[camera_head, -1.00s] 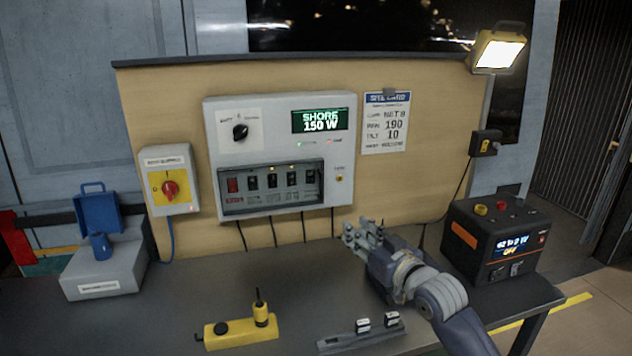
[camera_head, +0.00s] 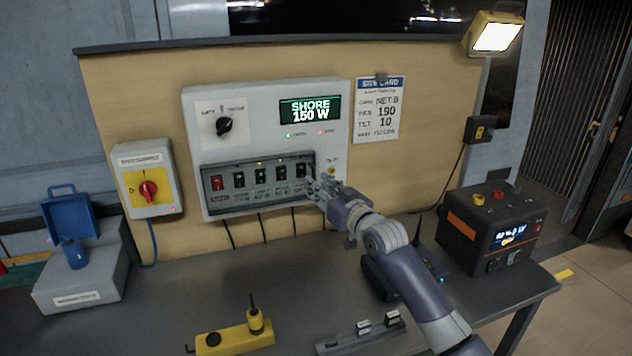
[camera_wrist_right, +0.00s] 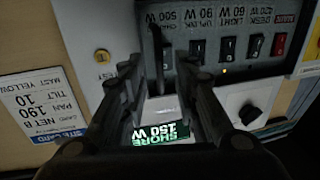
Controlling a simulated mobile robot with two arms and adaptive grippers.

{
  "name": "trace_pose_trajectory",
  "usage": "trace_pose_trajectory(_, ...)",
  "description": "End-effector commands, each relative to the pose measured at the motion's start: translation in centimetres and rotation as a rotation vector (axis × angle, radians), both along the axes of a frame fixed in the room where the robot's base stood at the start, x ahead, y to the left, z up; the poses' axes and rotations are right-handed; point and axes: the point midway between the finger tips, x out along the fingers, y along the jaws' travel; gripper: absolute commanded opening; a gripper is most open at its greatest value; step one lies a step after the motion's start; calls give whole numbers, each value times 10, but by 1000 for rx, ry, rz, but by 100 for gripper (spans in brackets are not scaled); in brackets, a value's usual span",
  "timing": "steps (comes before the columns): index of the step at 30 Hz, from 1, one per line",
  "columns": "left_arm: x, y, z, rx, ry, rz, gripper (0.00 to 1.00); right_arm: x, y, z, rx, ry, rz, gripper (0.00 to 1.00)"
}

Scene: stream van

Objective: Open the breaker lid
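The breaker lid (camera_head: 225,207) is a dark-rimmed, apparently clear cover low on the grey power panel (camera_head: 265,146). It looks closed over a row of switches, the leftmost red. My right gripper (camera_head: 318,182) is at the lid's right end. In the right wrist view, which shows the panel upside down, the right gripper (camera_wrist_right: 155,70) has its two fingers apart, with the end switch (camera_wrist_right: 161,50) showing between them. Nothing is clearly held. I cannot tell whether the fingers touch the lid. My left gripper is not in view.
A red rotary switch (camera_head: 149,188) is mounted left of the panel. A site card (camera_head: 378,108) hangs right of it. On the table are a grey box with blue cap (camera_head: 80,281), a yellow device (camera_head: 235,340), a dark antenna device (camera_head: 378,278) and a black-orange power unit (camera_head: 490,228).

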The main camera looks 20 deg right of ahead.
Motion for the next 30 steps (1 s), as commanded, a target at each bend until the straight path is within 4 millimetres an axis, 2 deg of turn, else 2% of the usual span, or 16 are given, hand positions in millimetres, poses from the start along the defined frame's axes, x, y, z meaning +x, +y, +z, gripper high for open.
trace_pose_trajectory(4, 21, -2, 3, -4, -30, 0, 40, 15, 3, 1, 1, -1, 0, 28)
trace_pose_trajectory(8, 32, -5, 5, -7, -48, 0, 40, 21, 5, 1, 1, -1, 1, 28)
trace_pose_trajectory(17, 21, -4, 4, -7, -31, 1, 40, 23, 5, 0, 0, 0, 0, 28)
trace_pose_trajectory(18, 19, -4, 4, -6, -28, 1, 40, 23, 5, 0, 0, 0, 0, 26)
trace_pose_trajectory(21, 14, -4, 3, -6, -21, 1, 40, 23, 5, 0, 0, 0, 0, 3)
trace_pose_trajectory(22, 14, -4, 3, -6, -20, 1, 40, 23, 5, 0, 0, 0, 0, 0)
trace_pose_trajectory(30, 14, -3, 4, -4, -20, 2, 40, 22, 6, 0, 1, 0, -1, 0)
